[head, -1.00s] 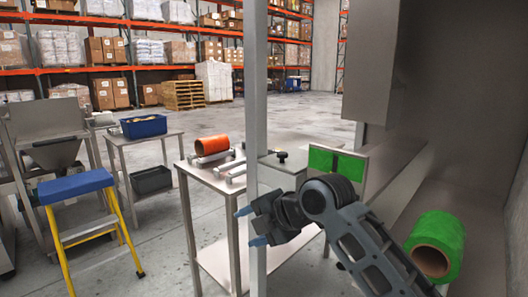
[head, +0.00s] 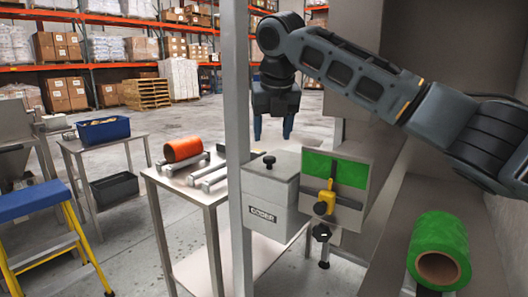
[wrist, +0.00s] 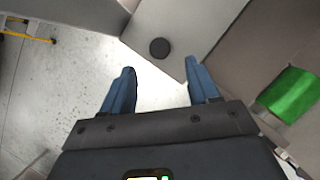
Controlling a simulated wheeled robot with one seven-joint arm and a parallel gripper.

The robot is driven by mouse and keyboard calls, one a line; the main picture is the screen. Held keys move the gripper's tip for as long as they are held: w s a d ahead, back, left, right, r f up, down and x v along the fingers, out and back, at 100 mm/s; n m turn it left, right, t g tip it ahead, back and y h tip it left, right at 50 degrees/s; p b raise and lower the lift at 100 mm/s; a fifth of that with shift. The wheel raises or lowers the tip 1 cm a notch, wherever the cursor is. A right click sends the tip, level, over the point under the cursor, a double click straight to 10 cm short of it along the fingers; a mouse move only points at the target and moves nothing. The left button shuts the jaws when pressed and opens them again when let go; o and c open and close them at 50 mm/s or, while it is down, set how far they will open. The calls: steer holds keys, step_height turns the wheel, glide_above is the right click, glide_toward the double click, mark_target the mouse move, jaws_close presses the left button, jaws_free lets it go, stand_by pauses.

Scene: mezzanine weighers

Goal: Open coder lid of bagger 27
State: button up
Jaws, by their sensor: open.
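The coder (head: 268,212) is a grey box with a "CODER" label, mounted beside a vertical post. Its lid (head: 282,168) is down and carries a black knob (head: 269,160) on top. The knob also shows in the wrist view (wrist: 159,48), beyond my fingertips. My gripper (head: 272,128) is open and empty, pointing down, above and behind the lid in the head view. In the wrist view my blue fingers (wrist: 160,70) are spread apart, with the knob ahead of the gap between them and not touched.
A vertical grey post (head: 237,120) stands just left of the coder. A plate with green film (head: 335,168) and a yellow clamp (head: 325,198) is to its right. A green roll (head: 438,250) lies at right. A steel table (head: 160,178) holds an orange roll (head: 183,149).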

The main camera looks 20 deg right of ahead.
mark_target(269, 157)
steer(key=x, duration=0.7)
steer(key=shift+a+f, duration=0.1)
jaws_close()
stand_by(0.4)
